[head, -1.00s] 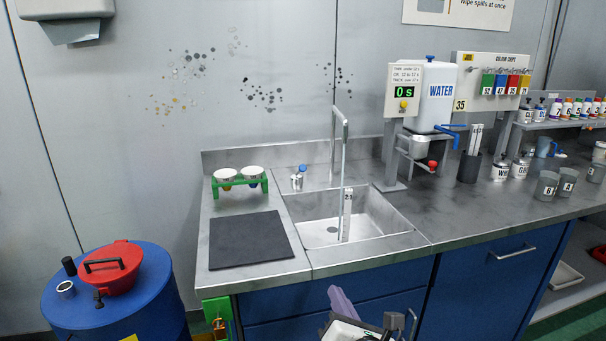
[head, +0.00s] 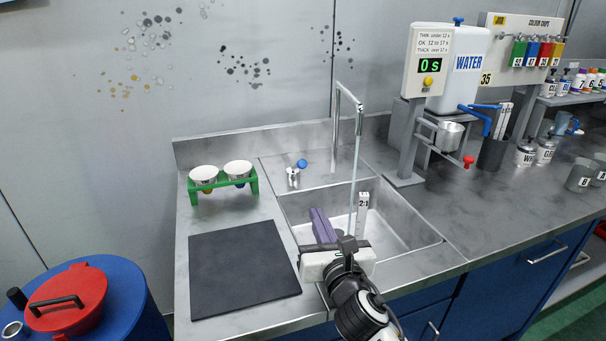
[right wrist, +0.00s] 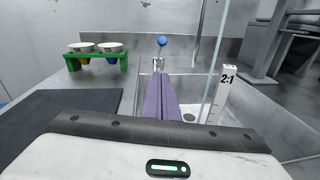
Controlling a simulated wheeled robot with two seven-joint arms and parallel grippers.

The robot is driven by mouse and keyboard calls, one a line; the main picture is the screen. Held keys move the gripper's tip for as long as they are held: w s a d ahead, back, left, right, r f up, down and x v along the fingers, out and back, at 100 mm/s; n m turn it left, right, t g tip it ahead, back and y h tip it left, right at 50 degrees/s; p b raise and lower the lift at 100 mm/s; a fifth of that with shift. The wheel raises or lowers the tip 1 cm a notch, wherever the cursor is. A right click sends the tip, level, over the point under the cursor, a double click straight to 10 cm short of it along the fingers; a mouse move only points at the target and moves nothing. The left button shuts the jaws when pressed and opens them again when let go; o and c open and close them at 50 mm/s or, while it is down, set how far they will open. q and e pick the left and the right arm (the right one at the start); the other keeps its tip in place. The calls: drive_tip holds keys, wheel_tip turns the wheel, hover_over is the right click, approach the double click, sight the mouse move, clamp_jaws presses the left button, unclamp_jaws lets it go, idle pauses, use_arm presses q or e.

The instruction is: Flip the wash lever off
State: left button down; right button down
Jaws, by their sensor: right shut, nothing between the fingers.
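The wash lever (head: 302,164) is a small metal fitting with a blue knob on the sink's back ledge, left of the tall spout (head: 337,130). It also shows in the right wrist view (right wrist: 162,41), straight beyond the fingers. A thin pale stream (head: 355,165) falls from the spout into the sink (head: 420,235). My right gripper (head: 317,212) reaches over the front left of the sink. Its purple fingers are shut with nothing between them, and in the right wrist view (right wrist: 161,82) they point at the lever, apart from it. My left gripper is out of view.
A white strip marked 2:1 (head: 362,215) stands in the sink, right of my fingers. A green rack (head: 222,182) with two white-topped cups and a dark mat (head: 243,265) lie to the left. The water dispenser (head: 455,80) stands at the right.

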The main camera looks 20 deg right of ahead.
drive_tip(key=w+d+r, duration=0.1)
drive_tip(key=w+r, duration=0.1)
drive_tip(key=w, duration=1.1)
drive_tip(key=shift+s+d+r, duration=0.1)
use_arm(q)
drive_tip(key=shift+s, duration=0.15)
